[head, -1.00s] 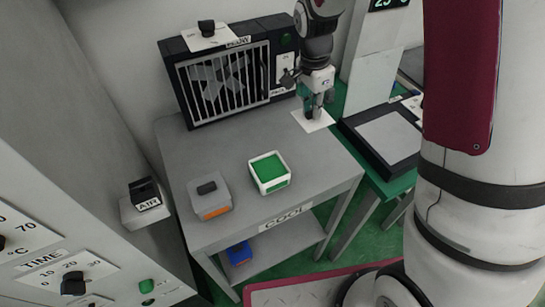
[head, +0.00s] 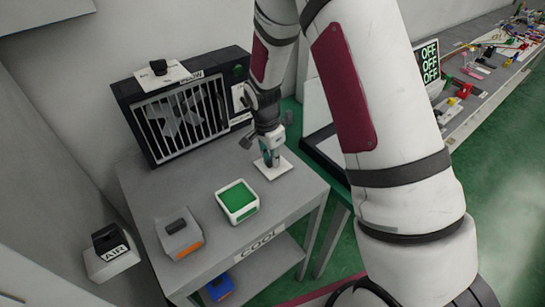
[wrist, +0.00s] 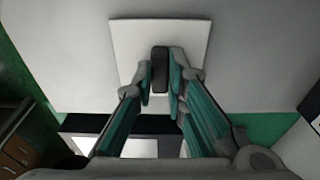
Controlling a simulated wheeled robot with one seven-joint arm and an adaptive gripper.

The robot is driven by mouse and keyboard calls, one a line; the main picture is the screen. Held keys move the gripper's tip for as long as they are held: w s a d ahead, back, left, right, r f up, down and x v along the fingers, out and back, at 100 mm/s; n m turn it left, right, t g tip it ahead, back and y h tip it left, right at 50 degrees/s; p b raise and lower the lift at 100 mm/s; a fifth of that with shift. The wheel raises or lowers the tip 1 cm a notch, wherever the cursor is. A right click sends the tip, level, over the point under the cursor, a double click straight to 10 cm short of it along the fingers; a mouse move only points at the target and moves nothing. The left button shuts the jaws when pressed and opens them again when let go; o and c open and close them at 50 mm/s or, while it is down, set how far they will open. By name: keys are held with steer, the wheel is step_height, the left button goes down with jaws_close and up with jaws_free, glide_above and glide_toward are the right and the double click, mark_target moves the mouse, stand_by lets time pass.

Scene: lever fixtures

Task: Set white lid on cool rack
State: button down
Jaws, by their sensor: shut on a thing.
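The white lid (head: 283,166) is a flat square plate with a dark upright knob. It is over the right part of the grey top of the cool rack (head: 199,162), a table labelled COOL on its front edge. My gripper (head: 270,163) is shut on the lid's knob from above. In the wrist view the knob (wrist: 160,68) sits between the fingertips, and the lid (wrist: 130,40) lies flat against the grey top. I cannot tell whether the lid touches the top or hangs just above it.
A green-topped white box (head: 238,200) and a grey box with an orange front (head: 179,233) stand on the rack, left of the lid. A black grilled fan unit (head: 185,110) stands at the back. A blue box (head: 220,287) is on the lower shelf.

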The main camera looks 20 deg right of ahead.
steer(key=shift+f, duration=0.15)
steer(key=c, duration=1.6)
jaws_free()
step_height(320, 180, up, 12)
steer(key=a+b, duration=0.1)
step_height(320, 180, up, 8)
steer(key=r+n+t, duration=0.1)
steer(key=n, duration=0.2)
glide_above(269, 162)
steer(key=s, duration=0.5)
steer(key=s+r+n+t, duration=0.1)
steer(key=s+r+n, duration=0.2)
steer(key=s, duration=0.4)
steer(key=s+d+r+n+t+y, duration=0.1)
steer(key=s+r+n, duration=0.2)
steer(key=s, duration=0.4)
steer(key=s+r+n+t, duration=0.1)
steer(key=s+r+n, duration=0.2)
steer(key=s+n, duration=0.2)
steer(key=shift+s+d+r+t, duration=0.3)
steer(key=shift+s, duration=0.6)
